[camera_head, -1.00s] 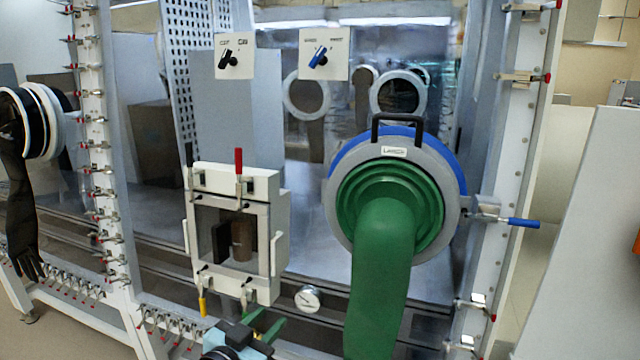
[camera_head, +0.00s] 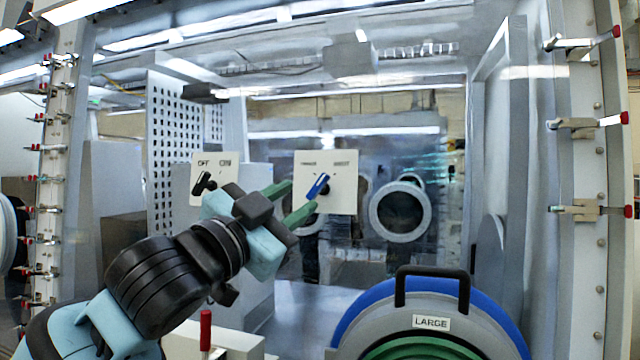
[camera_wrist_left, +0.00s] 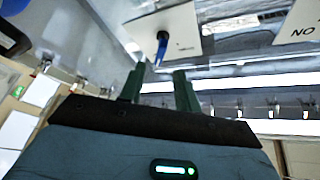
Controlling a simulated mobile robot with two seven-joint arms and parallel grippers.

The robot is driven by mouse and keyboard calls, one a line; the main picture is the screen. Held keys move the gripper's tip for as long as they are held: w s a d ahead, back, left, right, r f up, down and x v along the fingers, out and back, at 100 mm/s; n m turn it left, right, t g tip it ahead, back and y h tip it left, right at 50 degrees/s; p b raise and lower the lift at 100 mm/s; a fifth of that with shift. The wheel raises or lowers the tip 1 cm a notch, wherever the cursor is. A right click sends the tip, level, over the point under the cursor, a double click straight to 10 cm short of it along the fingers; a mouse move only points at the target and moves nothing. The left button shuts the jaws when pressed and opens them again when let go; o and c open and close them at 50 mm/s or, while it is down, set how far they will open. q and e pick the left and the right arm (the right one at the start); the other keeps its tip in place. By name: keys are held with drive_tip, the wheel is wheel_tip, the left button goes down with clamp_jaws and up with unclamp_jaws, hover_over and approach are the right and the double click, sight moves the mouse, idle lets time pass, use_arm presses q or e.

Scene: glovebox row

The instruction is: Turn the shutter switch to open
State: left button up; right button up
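A blue-handled switch (camera_head: 318,186) sits on a white plate (camera_head: 343,190); its handle leans to the upper right. The small labels above it are too blurred to read. A black-handled switch (camera_head: 203,184) on another white plate (camera_head: 226,172) is marked OFF and ON. I cannot read which one is the shutter switch. My left gripper (camera_head: 303,196) is open and empty, its green fingers pointing at the blue switch. In the left wrist view, the blue handle (camera_wrist_left: 161,46) is just beyond the gap between the fingertips (camera_wrist_left: 159,70), apparently not between them. My right gripper is out of view.
A large round port (camera_head: 431,290) with a black handle and LARGE label stands low right. A red-handled clamp (camera_head: 205,332) rises at the bottom. The clamped frame post (camera_head: 590,180) stands at right. The space right of the blue switch's plate is clear.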

sight(318, 184)
use_arm(q)
drive_tip(key=shift+x, duration=3.8)
drive_tip(key=shift+s+r, duration=0.15)
clamp_jaws()
